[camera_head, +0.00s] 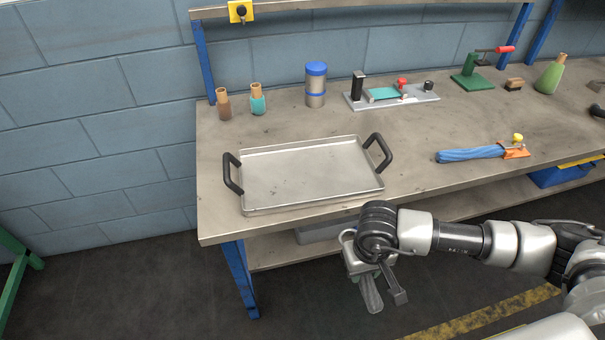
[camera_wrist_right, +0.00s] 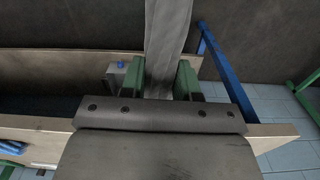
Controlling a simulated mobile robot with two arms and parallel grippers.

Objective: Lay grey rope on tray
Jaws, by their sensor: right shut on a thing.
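The metal tray (camera_head: 305,170) with two black handles lies empty on the left part of the workbench. My right gripper (camera_head: 368,272) is in front of the bench's front edge, below and right of the tray. It is shut on the grey rope (camera_head: 371,296), whose end hangs down from the fingers. In the right wrist view the grey rope (camera_wrist_right: 168,38) runs as a flat, folded strip between the green fingers of the right gripper (camera_wrist_right: 169,80). My left gripper is out of view.
On the workbench (camera_head: 225,215), a blue rope bundle (camera_head: 470,154) lies at the right. Two small bottles (camera_head: 240,104), a blue-lidded jar (camera_head: 316,85) and a clamp fixture (camera_head: 390,94) stand behind the tray. The bench surface between tray and blue rope is clear.

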